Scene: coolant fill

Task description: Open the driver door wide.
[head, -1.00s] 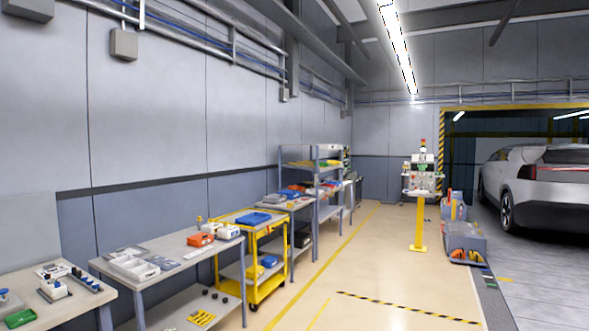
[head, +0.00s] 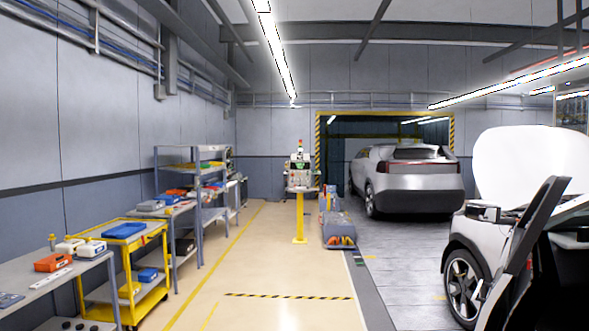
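A white car (head: 456,238) stands at the right edge of the head view with its hood (head: 532,165) raised. Its front wheel (head: 464,287) faces me. A dark slanted panel (head: 535,225) stands out from the car's near side and looks like the driver door, partly open. A dark opening shows to the right of it. How wide the door stands cannot be told, and its lower part is cut off by the frame. Neither of my grippers is in view.
A silver car (head: 415,180) stands at the back in a striped frame. A yellow post (head: 300,218), a grey bin (head: 338,230), a yellow cart (head: 125,275) and a workbench (head: 45,290) stand to the left. The beige floor (head: 250,265) in the middle is clear.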

